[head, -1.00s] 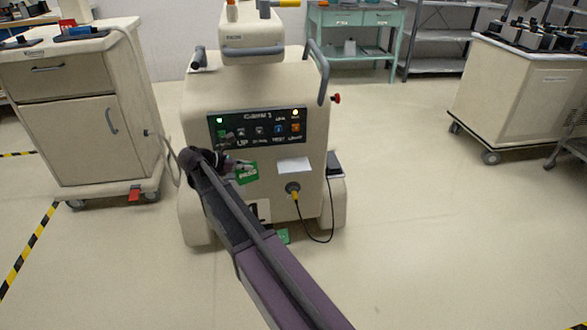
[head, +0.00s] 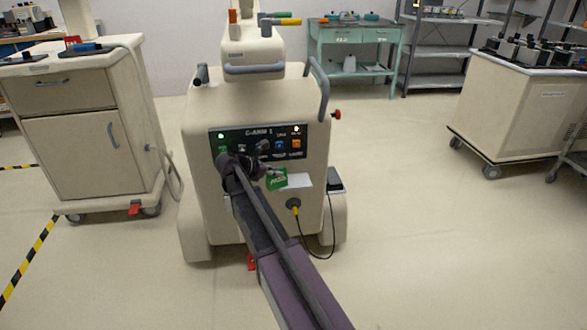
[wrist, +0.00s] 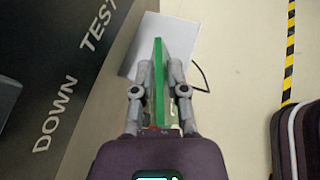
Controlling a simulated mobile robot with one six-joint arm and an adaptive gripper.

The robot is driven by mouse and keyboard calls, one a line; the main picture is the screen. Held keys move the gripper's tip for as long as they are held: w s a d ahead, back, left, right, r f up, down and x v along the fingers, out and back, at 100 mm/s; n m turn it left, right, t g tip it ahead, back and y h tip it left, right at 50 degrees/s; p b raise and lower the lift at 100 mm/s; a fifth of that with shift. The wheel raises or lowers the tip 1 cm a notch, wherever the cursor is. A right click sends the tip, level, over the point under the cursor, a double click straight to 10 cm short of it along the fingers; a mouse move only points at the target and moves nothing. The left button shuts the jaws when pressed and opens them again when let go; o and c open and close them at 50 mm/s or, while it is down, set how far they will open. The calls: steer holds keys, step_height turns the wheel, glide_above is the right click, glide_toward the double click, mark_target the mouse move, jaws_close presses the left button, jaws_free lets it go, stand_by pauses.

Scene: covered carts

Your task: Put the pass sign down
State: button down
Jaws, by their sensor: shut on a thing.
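The green pass sign (head: 277,179) is held in front of the C-arm cart, just below its control panel, and overlaps the left part of the white sheet (head: 299,181). In the wrist view the sign (wrist: 159,80) shows edge-on as a thin green plate between two grey fingers. My gripper (wrist: 159,75) is shut on it. In the head view my gripper (head: 266,174) is small and partly hidden by my own wrist. The white sheet (wrist: 136,50) also lies behind the sign in the wrist view.
The control panel (head: 258,144) has several buttons and lit lamps. A yellow plug (head: 293,204) with a black cable sits below the white sheet. A beige cabinet (head: 82,155) stands left and a covered cart (head: 515,105) right. The floor between is clear.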

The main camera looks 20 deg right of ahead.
mark_target(284, 169)
steer(key=shift+w+d, duration=0.15)
steer(key=shift+d, duration=1.45)
steer(key=d, duration=0.3)
steer(key=shift+w+d, duration=0.15)
steer(key=shift+d, duration=0.2)
steer(key=shift+d+f+b, duration=0.1)
steer(key=shift+f+b, duration=0.25)
steer(key=c, duration=0.9)
jaws_free()
steer(key=shift+r, duration=0.1)
